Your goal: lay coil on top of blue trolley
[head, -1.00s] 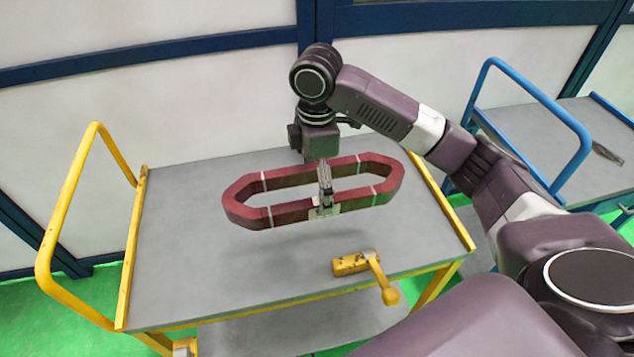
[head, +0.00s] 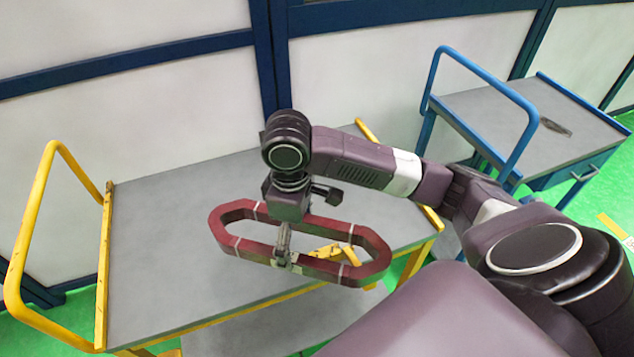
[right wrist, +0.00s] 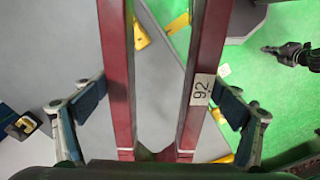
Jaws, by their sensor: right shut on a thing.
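The coil (head: 250,251) is a long dark-red ring with white bands, held level above the near right part of the yellow trolley. In the right wrist view the finger pads of my right gripper (right wrist: 160,108) flank the coil (right wrist: 118,75), which bears a "92" label. The blue trolley (head: 485,108) stands at the back right, apart from the coil, with a grey top and a blue handle on its left. A dark gripper-like part, probably my left gripper (right wrist: 290,54), shows small in the right wrist view.
The yellow trolley (head: 150,262) has a tall handle at the left. A small dark grey item (head: 556,127) lies on the blue trolley's far right; most of that top is bare.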

